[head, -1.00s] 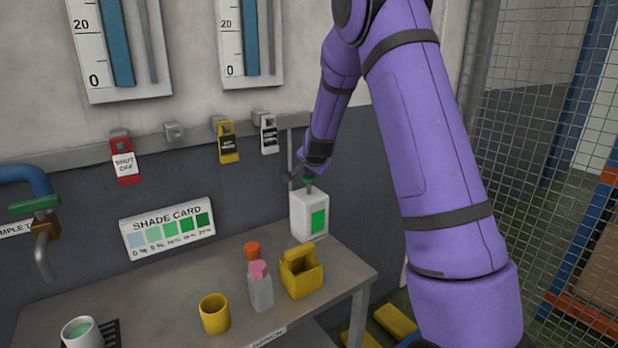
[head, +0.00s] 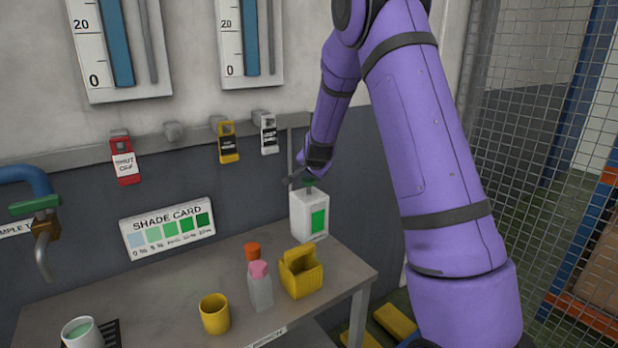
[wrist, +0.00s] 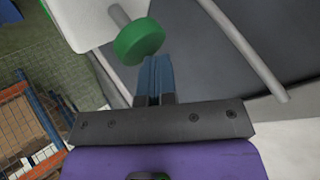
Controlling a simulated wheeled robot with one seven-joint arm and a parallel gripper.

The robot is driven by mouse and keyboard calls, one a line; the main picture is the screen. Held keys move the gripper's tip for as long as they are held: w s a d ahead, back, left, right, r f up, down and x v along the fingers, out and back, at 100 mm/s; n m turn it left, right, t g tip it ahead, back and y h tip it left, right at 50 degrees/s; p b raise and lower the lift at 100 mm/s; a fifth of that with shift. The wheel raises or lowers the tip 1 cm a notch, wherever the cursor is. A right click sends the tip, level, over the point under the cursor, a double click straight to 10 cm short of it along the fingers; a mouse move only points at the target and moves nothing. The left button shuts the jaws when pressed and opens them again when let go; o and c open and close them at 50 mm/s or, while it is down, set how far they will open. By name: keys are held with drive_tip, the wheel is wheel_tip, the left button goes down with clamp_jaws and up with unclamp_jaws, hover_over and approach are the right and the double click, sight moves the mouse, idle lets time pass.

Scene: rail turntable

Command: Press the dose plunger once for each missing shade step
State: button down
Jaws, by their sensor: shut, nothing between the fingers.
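The dispenser is a white bottle (head: 298,214) with a green label, at the back right of the bench. Its green plunger cap (head: 309,182) is partly covered by my gripper (head: 297,179). In the wrist view, the round green cap (wrist: 139,41) on its grey stem is just beyond my shut, empty blue fingertips (wrist: 154,62). I cannot tell whether they touch it. The shade card (head: 168,229) on the wall shows patches from pale blue to dark green. A white cup (head: 73,336) with pale green liquid is at the front left on a black grate.
A yellow cup (head: 214,316), a pink-capped bottle (head: 261,291), an orange-red lid (head: 252,250) and a yellow container (head: 303,280) stand mid-bench (head: 180,282). A tap (head: 43,240) is at left. Tags (head: 125,165) hang from the rail. Mesh fencing (head: 540,150) is at right.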

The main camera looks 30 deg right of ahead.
sight(313, 179)
drive_tip(key=shift+f, duration=0.6)
idle(0.4)
drive_tip(key=shift+r, duration=1.75)
drive_tip(key=shift+r, duration=0.1)
drive_tip(key=shift+r, duration=2.45)
drive_tip(key=shift+d, duration=0.1)
idle(0.3)
drive_tip(key=shift+w+r+n+t+y, duration=0.1)
drive_tip(key=shift+r+n+y, duration=0.6)
drive_tip(key=shift+n, duration=0.3)
drive_tip(key=shift+r+n+t+y, duration=0.1)
drive_tip(key=shift+r+n+y, duration=0.45)
drive_tip(key=shift+n+y, duration=0.4)
drive_tip(key=shift+w+r+n+t+y, duration=0.1)
drive_tip(key=shift+r+n+y, duration=0.55)
drive_tip(key=shift+n, duration=0.4)
